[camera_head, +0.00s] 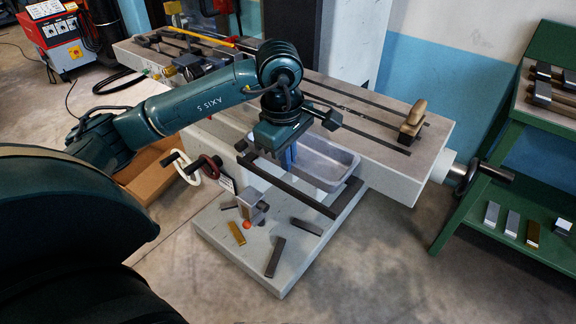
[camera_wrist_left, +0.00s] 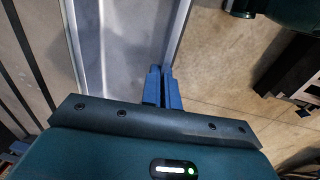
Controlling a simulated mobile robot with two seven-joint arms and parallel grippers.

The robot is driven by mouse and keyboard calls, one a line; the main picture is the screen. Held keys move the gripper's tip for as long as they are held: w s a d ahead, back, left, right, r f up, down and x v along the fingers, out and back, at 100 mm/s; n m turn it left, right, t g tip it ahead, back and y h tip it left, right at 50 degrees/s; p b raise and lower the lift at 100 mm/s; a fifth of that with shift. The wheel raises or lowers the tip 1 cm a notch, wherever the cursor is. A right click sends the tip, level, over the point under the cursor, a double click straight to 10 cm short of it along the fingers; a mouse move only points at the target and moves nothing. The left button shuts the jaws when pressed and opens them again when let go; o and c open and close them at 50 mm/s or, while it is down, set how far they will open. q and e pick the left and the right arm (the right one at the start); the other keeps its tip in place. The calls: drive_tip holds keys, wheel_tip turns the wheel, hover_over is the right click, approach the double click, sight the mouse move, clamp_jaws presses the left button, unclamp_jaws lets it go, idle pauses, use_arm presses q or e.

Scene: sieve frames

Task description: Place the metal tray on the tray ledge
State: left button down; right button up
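The metal tray (camera_head: 328,160) is a shallow grey rectangular pan beside the front of the machine table. My left gripper (camera_head: 288,158) points down at its near left edge, with blue fingers close together on the rim. The tray and fingers also show in the left wrist view, with the tray (camera_wrist_left: 125,40) on the left and the fingertips (camera_wrist_left: 161,75) at its edge. The tray ledge (camera_head: 290,190) appears as a dark bar frame around the tray's near side. I cannot tell whether the tray rests on it. My right gripper is not in view.
The machine table (camera_head: 350,120) with dark slots carries a tan block (camera_head: 412,122). Below, the pale base (camera_head: 240,262) holds loose bars and a small vise-like block (camera_head: 250,204). Handwheels (camera_head: 205,168) stand left of the tray. A green shelf (camera_head: 510,150) stands at right.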

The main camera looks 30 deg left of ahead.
use_arm(q)
wheel_tip(320, 180, down, 3)
drive_tip(key=shift+r, duration=0.1)
drive_tip(key=c, duration=1.7)
unclamp_jaws()
drive_tip(key=shift+r, duration=0.2)
drive_tip(key=r, duration=0.7)
drive_tip(key=s+r, duration=0.1)
drive_tip(key=r, duration=0.3)
drive_tip(key=shift+s+r+p, duration=0.1)
drive_tip(key=shift+r+p, duration=0.2)
